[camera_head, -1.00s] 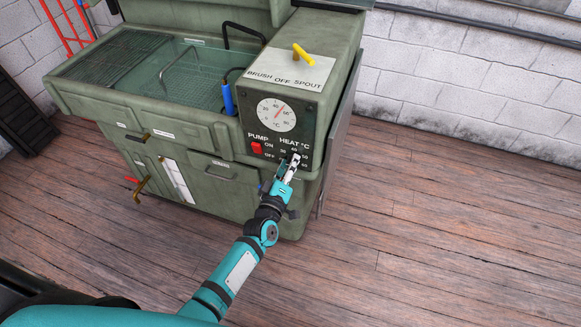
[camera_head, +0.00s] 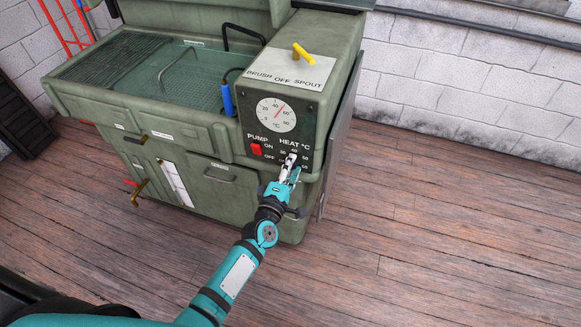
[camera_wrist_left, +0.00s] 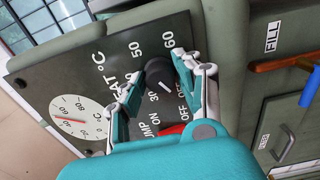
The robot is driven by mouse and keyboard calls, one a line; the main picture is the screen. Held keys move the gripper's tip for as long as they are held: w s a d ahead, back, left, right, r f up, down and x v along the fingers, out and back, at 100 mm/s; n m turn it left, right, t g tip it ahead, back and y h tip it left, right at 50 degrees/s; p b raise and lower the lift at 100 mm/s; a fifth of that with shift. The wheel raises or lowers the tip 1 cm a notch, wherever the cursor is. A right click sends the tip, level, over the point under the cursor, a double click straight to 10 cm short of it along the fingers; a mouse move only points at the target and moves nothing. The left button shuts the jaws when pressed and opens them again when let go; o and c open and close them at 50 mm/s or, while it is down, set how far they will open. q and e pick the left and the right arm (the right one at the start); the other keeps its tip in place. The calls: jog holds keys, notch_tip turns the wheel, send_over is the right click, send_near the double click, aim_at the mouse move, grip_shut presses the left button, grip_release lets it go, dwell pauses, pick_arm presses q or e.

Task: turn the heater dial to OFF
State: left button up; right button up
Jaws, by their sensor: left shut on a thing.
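The heater dial (camera_wrist_left: 158,74) is a round black knob with a white pointer line, on the dark panel of the green washer cabinet. My left gripper (camera_head: 292,160) reaches up to it, and its fingers hide most of the dial in the head view. In the left wrist view the two fingers (camera_wrist_left: 157,82) sit on either side of the knob, shut on it. The marks 30, 50, 60 and OFF show around it. The pointer is slanted, and I cannot tell which mark it points to. My right gripper is not in view.
The red pump switch (camera_head: 256,149) sits left of the dial, below the round temperature gauge (camera_head: 277,115). A yellow selector lever (camera_head: 302,53) is on the sloped top. A blue-handled brush (camera_head: 227,97) stands by the basin. The wooden floor (camera_head: 430,220) is clear at right.

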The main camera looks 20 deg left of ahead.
pick_arm(q)
jog(key=shift+f, duration=0.15)
jog(key=o, duration=1.2)
jog(key=shift+c, duration=0.2)
jog(key=shift+s, duration=0.1)
jog(key=s, duration=1.2)
jog(key=shift+a, duration=0.2)
jog(key=shift+w, duration=0.1)
